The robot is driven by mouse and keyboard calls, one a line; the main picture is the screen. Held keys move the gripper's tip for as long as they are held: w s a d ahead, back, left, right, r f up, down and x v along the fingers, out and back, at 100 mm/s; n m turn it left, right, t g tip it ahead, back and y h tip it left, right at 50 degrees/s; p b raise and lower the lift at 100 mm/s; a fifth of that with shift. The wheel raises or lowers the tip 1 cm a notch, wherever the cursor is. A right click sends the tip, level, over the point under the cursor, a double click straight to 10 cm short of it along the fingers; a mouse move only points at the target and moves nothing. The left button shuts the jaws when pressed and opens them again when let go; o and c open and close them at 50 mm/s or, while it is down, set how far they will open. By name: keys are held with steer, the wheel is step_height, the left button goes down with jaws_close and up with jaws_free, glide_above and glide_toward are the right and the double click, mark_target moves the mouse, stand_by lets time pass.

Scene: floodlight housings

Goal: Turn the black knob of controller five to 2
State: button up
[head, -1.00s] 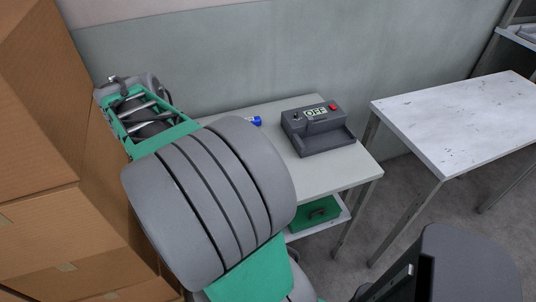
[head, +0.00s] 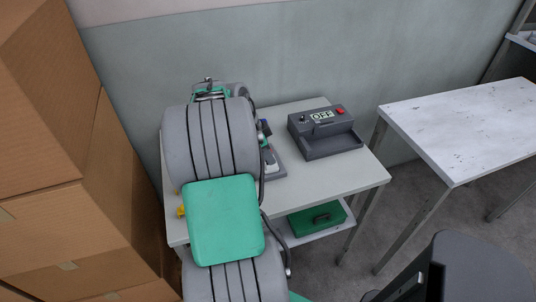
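A dark grey controller box (head: 328,142) stands on the right half of the light grey table. Its label (head: 321,116) reads OFF. A small black knob (head: 303,119) sits left of the label and a red button (head: 340,111) sits right of it. I cannot read a controller number or the knob's setting. My arm covers the left half of the table. My gripper's fingers are hidden behind my arm, so I cannot tell whether they are open or shut.
Part of another grey box (head: 276,175) and a blue item show beside my arm. A yellow bit (head: 181,211) shows at the table's left edge. A green case (head: 317,218) lies on the lower shelf. Cardboard boxes (head: 45,240) stand left; a white table (head: 470,125) stands right.

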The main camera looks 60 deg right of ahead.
steer(key=shift+c, duration=0.5)
jaws_close()
steer(key=shift+n, duration=0.3)
steer(key=n+t+b, duration=0.1)
steer(key=n+b, duration=0.1)
steer(key=n, duration=0.1)
steer(key=shift+s+a+f+h, duration=0.1)
steer(key=shift+s+h, duration=0.05)
steer(key=shift+h, duration=0.25)
steer(key=shift+s+n+t+h+b, duration=0.15)
steer(key=shift+n+t+b, duration=0.4)
steer(key=shift+n, duration=0.8)
steer(key=shift+s+n+t+h+b, duration=0.15)
steer(key=shift+n+t+b, duration=0.4)
steer(key=shift+n, duration=0.8)
steer(key=shift+w, duration=0.1)
steer(key=shift+o, duration=0.5)
jaws_free()
